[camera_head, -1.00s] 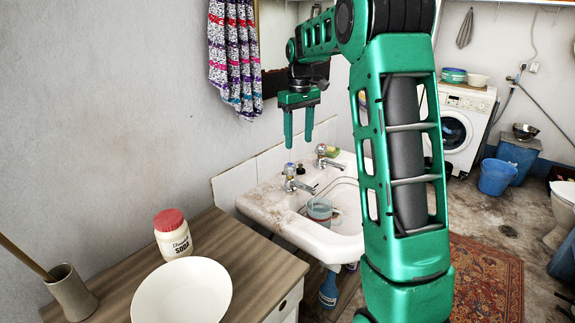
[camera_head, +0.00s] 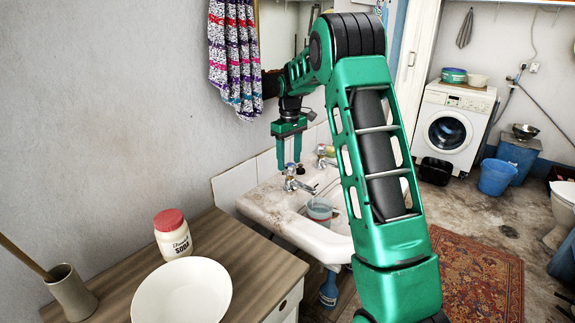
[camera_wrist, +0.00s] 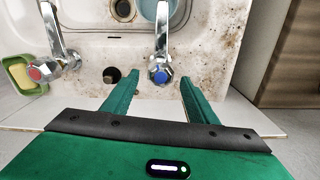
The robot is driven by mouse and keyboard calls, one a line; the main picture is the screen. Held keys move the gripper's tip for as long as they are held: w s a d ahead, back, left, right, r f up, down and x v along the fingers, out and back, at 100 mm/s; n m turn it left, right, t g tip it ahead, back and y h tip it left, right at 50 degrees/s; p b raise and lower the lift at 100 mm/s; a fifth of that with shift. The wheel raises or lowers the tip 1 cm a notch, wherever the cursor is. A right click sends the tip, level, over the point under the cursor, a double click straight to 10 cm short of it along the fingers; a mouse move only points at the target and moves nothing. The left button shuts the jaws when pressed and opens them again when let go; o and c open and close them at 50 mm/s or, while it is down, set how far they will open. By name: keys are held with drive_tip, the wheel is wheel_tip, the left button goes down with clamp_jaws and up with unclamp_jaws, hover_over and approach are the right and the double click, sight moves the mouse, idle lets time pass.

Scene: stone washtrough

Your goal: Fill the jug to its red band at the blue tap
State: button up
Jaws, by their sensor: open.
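The blue tap (camera_wrist: 160,72) shows in the wrist view between my gripper's two fingers, with its blue-marked knob below my fingertips. In the head view the blue tap (camera_head: 291,179) is the nearer of two chrome taps on the sink. My gripper (camera_head: 289,163) points down just over its knob, open, with nothing held. The jug (camera_head: 320,210), clear and bluish, stands in the basin under the spout; part of its rim shows in the wrist view (camera_wrist: 151,10). I cannot make out its red band or water level.
A wooden cabinet (camera_head: 237,245) with a white bowl (camera_head: 182,292) and a soda jar (camera_head: 172,235) stands at left.

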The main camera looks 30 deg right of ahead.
drive_tip(key=shift+f, duration=0.85)
drive_tip(key=c, duration=1.1)
drive_tip(key=shift+o, duration=0.2)
drive_tip(key=shift+d+m, duration=0.1)
drive_tip(key=shift+m, duration=1.7)
drive_tip(key=o, duration=1.1)
drive_tip(key=shift+c, duration=0.2)
wheel_tip(320, 180, up, 11)
